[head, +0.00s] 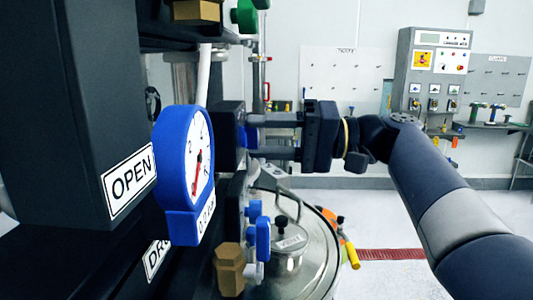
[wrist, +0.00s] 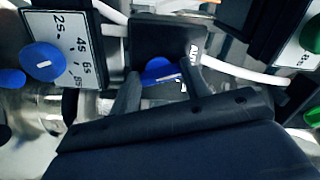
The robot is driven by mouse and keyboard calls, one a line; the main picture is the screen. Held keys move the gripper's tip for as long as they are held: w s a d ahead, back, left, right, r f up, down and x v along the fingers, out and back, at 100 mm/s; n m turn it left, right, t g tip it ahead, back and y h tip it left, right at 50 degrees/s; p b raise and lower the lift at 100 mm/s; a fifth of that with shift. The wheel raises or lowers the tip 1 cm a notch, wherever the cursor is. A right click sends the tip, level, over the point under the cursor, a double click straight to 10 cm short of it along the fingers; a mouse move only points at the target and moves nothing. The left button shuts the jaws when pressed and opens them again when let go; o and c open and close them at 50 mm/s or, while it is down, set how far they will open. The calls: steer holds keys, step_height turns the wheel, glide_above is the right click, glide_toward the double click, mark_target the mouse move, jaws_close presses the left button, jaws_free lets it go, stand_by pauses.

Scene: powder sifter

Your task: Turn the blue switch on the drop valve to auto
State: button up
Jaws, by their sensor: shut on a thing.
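The blue switch (head: 251,138) is on the side of a black box (head: 228,137) and is mostly hidden by my gripper in the head view. My gripper (head: 262,137) reaches in from the right, its fingers shut on the switch. In the wrist view, the blue switch (wrist: 158,69) shows between the two fingers of my gripper (wrist: 162,84). A white label starting "AUT" is on the black box (wrist: 150,35), beside the right finger. The switch's exact pointing direction is partly hidden.
A blue gauge (head: 183,172) and an "OPEN" sign (head: 129,182) stand left of the box. Blue valve handles (head: 262,236) and a round metal lid (head: 292,252) are below. A control panel (head: 434,75) is on the far wall. A dial plate (wrist: 62,45) shows in the wrist view.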

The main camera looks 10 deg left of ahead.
steer(key=shift+f+n+b, duration=0.15)
steer(key=shift+n+b, duration=0.35)
steer(key=shift+n, duration=0.2)
steer(key=o, duration=1)
steer(key=shift+d, duration=0.1)
steer(key=d, duration=1)
steer(key=shift+w+d+b, duration=0.3)
steer(key=shift+d+b, duration=0.05)
steer(key=shift+b, duration=0.05)
steer(key=shift+a, duration=0.1)
